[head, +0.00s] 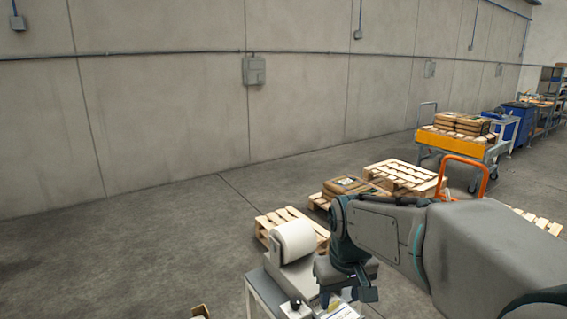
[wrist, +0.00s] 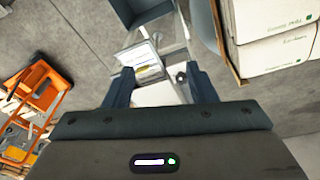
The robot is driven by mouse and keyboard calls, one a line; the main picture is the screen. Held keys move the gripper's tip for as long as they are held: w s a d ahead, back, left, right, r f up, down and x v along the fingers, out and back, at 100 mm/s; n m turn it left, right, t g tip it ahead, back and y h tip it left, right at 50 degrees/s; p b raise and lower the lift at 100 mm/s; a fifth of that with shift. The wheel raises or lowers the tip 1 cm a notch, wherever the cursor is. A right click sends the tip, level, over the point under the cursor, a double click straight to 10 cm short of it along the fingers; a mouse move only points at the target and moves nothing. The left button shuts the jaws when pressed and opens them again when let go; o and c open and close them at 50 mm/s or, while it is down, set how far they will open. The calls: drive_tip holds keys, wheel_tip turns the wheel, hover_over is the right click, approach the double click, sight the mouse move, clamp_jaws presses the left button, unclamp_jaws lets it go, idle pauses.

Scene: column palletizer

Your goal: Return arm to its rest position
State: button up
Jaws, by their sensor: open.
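My arm stretches in from the right in the head view, with its wrist bent downward. My gripper (head: 347,294) hangs over or beside a small grey stand (head: 262,290) that carries a white roll. In the wrist view my gripper (wrist: 161,82) has its two dark fingers spread apart. No object is held between them. A white sheet with print (wrist: 146,62) and part of a light surface show beyond the fingers. I cannot tell the exact height of the gripper above the stand.
Wooden pallets (head: 400,177) and a flat brown package (head: 349,186) lie behind the arm. A yellow-sided cart (head: 455,142) with stacked brown packages stands further back. White boxes (wrist: 270,55) are close at the right in the wrist view. Open floor (head: 120,255) lies left.

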drive_tip(key=s+d+f+m+t, duration=0.1)
drive_tip(key=s+d+m, duration=0.1)
drive_tip(key=s, duration=1.2)
drive_tip(key=shift+d+m, duration=0.4)
drive_tip(key=shift+d, duration=0.4)
